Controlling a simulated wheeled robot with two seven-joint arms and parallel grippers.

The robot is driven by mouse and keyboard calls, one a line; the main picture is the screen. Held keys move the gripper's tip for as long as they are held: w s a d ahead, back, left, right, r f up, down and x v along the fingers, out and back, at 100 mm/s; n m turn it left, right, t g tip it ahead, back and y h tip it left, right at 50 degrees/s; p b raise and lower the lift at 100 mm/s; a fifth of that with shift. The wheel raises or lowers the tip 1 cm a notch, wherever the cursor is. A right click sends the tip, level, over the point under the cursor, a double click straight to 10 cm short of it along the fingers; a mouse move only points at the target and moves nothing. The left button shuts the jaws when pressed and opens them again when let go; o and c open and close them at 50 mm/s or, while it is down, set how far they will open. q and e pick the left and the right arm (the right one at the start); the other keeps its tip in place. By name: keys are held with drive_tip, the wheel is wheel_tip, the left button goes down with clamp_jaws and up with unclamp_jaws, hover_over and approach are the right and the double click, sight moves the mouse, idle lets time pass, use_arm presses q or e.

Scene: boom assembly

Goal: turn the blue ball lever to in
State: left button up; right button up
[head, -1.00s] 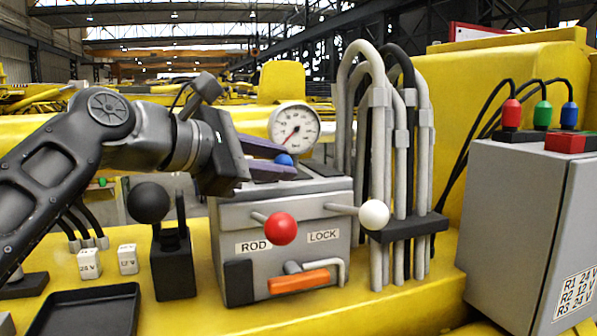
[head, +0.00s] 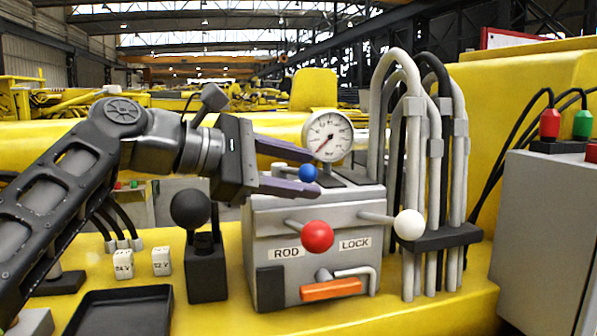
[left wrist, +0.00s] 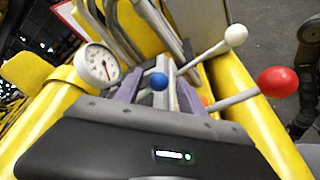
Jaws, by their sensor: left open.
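My left gripper (head: 315,170) is open, with purple fingers reaching in from the left, one above and one below the ball. In the left wrist view the blue ball (left wrist: 159,81) shows between the two spread fingers, with a gap on each side. I cannot tell which setting the lever is at. My right gripper is not in view.
A red ball lever (head: 317,236) and a white ball lever (head: 409,225) stick out of the box front, near labels ROD and LOCK. A pressure gauge (head: 328,136) stands just behind the fingers. A black ball lever (head: 190,209) stands left; hoses (head: 415,170) rise right.

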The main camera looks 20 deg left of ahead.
use_arm(q)
drive_tip(key=shift+r, duration=0.1)
wheel_tip(320, 180, up, 10)
drive_tip(key=p, duration=0.4)
